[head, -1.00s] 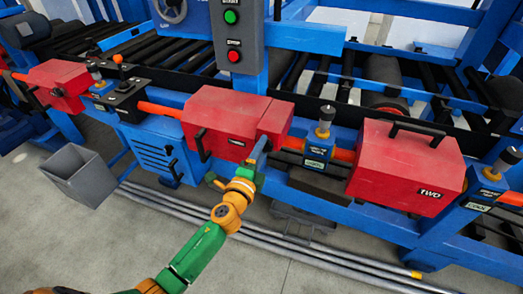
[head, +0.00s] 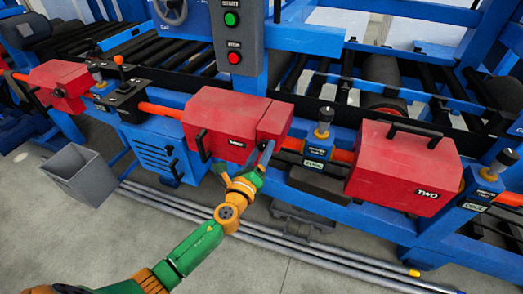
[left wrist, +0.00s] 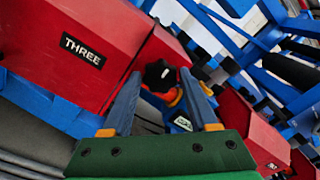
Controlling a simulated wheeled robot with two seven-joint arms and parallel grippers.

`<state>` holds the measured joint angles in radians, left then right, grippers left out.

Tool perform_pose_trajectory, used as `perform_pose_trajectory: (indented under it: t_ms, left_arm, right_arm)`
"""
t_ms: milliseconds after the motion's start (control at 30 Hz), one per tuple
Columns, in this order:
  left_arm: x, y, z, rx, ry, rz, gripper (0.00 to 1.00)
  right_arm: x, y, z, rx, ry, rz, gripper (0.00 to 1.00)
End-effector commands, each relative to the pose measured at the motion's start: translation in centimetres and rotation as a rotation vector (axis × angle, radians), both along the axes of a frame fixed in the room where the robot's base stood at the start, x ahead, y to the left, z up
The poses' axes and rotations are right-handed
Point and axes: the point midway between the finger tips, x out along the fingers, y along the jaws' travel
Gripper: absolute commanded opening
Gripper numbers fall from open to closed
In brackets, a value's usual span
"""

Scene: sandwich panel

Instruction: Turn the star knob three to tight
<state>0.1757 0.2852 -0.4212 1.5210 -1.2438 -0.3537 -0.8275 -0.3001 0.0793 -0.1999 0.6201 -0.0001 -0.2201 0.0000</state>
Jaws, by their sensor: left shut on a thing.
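The black star knob (left wrist: 160,75) shows in the left wrist view, on the end of the red housing marked THREE (left wrist: 100,75). My left gripper (left wrist: 159,78) has its two blue-grey fingers on either side of the knob and is shut on it. In the head view, the left gripper (head: 264,154) reaches the right end of the same red housing (head: 225,120), where the knob is hidden. The knob's turn angle cannot be told. My right gripper is not in view.
A red housing marked TWO (head: 405,170) with a black handle stands to the right. A grey bin (head: 80,173) and long pipes (head: 300,246) are on the floor. A control box (head: 235,30) hangs above.

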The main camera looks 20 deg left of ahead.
Motion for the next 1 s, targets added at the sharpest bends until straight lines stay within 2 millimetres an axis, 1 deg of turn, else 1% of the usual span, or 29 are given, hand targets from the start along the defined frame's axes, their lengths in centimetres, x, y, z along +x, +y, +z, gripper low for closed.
perform_pose_trajectory:
  t_ms: [300,800,833,867,900,1000]
  left_arm:
    - [-0.05,-0.06,-0.15,0.091,0.001,-0.002,0.04]
    - [-0.05,-0.05,-0.17,0.105,0.000,-0.001,0.04]
    - [-0.05,-0.05,-0.17,0.105,-0.001,-0.001,0.68]
    - [-0.04,-0.05,-0.16,0.105,-0.001,-0.001,0.76]
    - [-0.04,-0.04,-0.14,0.105,-0.001,-0.001,0.86]
    - [-0.03,-0.04,-0.09,0.104,-0.001,-0.001,0.87]
  right_arm:
    - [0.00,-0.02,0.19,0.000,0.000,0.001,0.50]
    - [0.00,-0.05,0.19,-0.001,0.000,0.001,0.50]
    - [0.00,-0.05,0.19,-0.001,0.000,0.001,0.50]
    - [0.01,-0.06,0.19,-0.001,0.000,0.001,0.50]
    - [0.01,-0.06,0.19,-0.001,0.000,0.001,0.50]
    - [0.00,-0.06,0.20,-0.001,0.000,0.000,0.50]
